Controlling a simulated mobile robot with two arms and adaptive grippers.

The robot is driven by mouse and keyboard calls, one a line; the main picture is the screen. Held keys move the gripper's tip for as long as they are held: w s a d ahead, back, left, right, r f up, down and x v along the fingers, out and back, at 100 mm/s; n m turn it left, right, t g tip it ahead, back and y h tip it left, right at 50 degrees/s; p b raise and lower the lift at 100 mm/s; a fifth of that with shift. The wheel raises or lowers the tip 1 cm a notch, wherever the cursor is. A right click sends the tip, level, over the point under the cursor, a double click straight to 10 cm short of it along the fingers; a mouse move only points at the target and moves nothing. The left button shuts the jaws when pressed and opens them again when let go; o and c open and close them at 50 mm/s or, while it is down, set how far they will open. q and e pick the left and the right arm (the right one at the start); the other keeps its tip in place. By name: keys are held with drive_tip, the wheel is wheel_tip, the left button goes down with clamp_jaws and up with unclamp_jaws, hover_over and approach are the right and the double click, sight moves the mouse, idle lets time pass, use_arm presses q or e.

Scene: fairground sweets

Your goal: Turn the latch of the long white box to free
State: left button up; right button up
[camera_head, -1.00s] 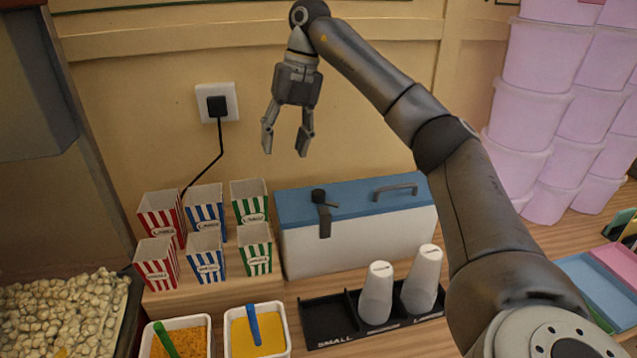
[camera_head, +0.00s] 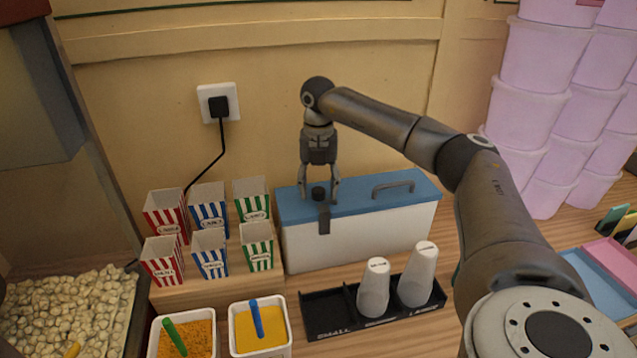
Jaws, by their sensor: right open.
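The long white box (camera_head: 370,237) with a blue lid (camera_head: 353,199) stands on the counter against the back wall. A dark latch (camera_head: 323,220) with a round knob on top sits near the left end of the lid and hangs over the front face. A dark handle (camera_head: 393,186) is on the lid to the right. My right gripper (camera_head: 319,197) points down with its open fingers on either side of the latch knob. I cannot tell whether they touch it. My left gripper is not in view.
Striped popcorn boxes (camera_head: 209,252) stand close to the left of the white box. A black tray (camera_head: 325,315) with white cup stacks (camera_head: 374,288) is in front, beside two tubs (camera_head: 259,328). Pink buckets (camera_head: 533,60) are stacked at the right.

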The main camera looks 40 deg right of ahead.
drive_tip(key=shift+f, duration=0.35)
drive_tip(key=c, duration=1.1)
drive_tip(key=shift+o, duration=0.2)
drive_tip(key=shift+n, duration=0.4)
drive_tip(key=n, duration=0.2)
drive_tip(key=shift+n, duration=0.3)
drive_tip(key=shift+r+n+p, duration=0.1)
drive_tip(key=shift+n+p, duration=0.2)
drive_tip(key=shift+n, duration=1.6)
drive_tip(key=shift+w, duration=0.1)
